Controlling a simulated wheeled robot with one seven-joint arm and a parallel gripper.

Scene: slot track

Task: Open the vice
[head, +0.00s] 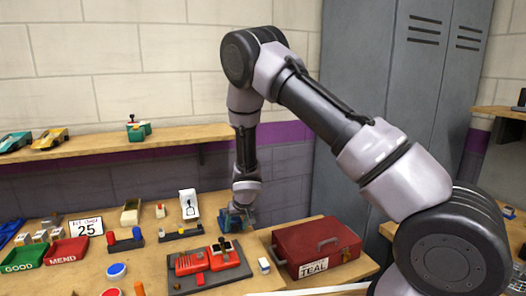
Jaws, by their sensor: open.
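A small blue object, which looks like the vice (230,221), stands on the workbench (160,265) near its back right. My gripper (246,209) points down at the vice, at its upper right side, and partly hides it. The gripper is open. It is too small in the head view to tell whether its fingers touch the vice or its handle, or how far apart the vice's jaws are.
A red toolbox (318,245) labelled TEAL stands right of the vice. A dark tray with red pieces (207,264) lies in front. Red and green bins (66,251), small blocks and a 25 card (86,227) fill the left. A shelf (130,142) runs behind.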

